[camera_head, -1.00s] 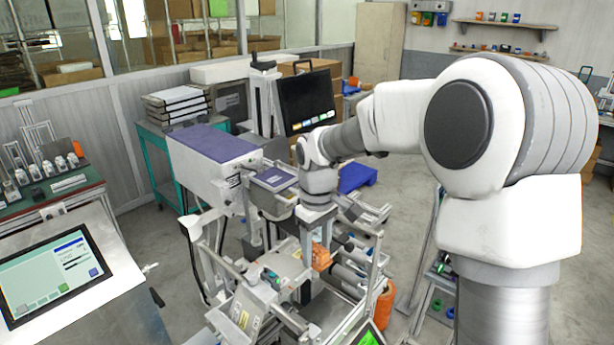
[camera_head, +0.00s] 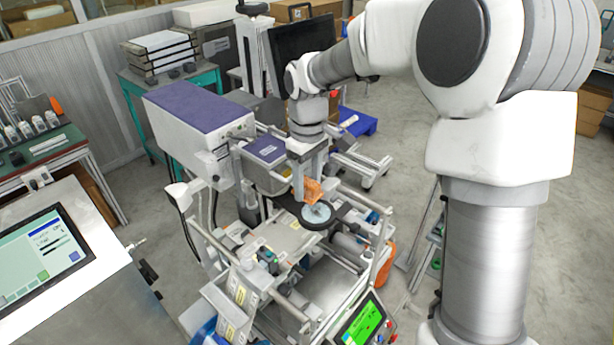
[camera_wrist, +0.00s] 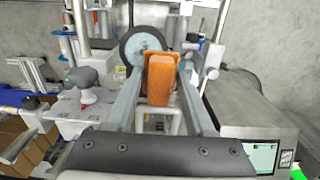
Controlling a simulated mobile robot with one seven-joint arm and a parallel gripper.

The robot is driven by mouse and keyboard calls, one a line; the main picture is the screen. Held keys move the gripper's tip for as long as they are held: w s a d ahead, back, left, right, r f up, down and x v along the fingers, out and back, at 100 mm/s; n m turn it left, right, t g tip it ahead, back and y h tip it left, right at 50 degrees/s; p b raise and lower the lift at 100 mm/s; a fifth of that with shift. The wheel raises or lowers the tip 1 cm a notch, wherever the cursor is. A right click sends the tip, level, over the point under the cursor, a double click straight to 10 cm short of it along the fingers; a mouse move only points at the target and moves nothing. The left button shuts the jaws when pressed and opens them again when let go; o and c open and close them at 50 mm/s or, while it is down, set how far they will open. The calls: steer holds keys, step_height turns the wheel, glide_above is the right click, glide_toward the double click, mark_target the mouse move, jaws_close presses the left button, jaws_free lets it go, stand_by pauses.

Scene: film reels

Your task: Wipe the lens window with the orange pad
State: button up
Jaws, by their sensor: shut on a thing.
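My gripper (camera_head: 310,178) points down over the machine frame and is shut on the orange pad (camera_head: 313,190). In the wrist view the orange pad (camera_wrist: 161,82) sits between the two fingers, near their tips. A round disc with a dark rim and a pale blue centre, which looks like the lens window (camera_head: 316,214), lies just below the pad. The lens window also shows in the wrist view (camera_wrist: 140,45), beyond the pad and slightly left. The pad covers part of the disc; I cannot tell whether they touch.
A purple-topped white housing (camera_head: 190,110) stands left of my gripper. Metal rails and rollers surround the work spot. A small green-lit screen (camera_head: 362,322) is at the front, and a larger touch screen (camera_head: 40,250) is at the left. Open floor lies at the right.

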steer(key=b, duration=0.5)
glide_above(308, 220)
steer(key=shift+f, duration=2.95)
steer(key=shift+f+b, duration=0.3)
steer(key=shift+f, duration=0.5)
